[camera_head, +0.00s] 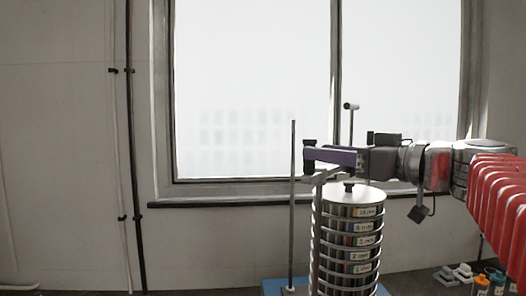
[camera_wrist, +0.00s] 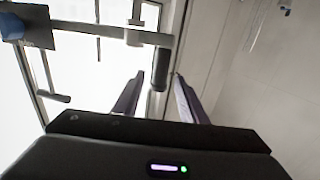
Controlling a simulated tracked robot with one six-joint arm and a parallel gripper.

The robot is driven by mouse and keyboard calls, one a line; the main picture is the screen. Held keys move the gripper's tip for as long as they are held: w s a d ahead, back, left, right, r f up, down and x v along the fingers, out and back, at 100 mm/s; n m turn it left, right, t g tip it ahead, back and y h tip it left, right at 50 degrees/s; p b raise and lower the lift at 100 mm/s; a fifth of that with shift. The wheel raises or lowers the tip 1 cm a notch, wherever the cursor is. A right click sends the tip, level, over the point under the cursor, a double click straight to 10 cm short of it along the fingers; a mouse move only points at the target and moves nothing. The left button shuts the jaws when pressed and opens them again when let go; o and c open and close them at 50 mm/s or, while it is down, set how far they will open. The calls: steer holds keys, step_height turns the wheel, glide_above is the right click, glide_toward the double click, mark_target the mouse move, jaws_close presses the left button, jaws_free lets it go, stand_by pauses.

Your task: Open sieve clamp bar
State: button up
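The sieve stack (camera_head: 348,235) stands upright on a blue base (camera_head: 272,287), with labelled grey rings and a black knob (camera_head: 348,186) on its lid. The grey clamp bar (camera_head: 322,179) shows above the stack, partly hidden by my gripper. In the wrist view the bar (camera_wrist: 95,30) ends in a black handle (camera_wrist: 160,70). My gripper (camera_head: 306,156) reaches in from the right at the bar's handle end. Its fingers (camera_wrist: 158,84) are apart, with the handle between them in the picture; contact is not visible.
A thin upright rod (camera_head: 292,205) stands left of the stack. Another rod with a crosspiece (camera_head: 351,107) rises behind my gripper. Small bottles (camera_head: 481,285) and grey pieces (camera_head: 455,273) lie at the lower right. A bright window (camera_head: 250,90) fills the back.

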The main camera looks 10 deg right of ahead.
mark_target(310, 174)
steer(key=shift+x, duration=2.2)
steer(key=shift+c, duration=0.6)
jaws_close()
steer(key=shift+d, duration=0.1)
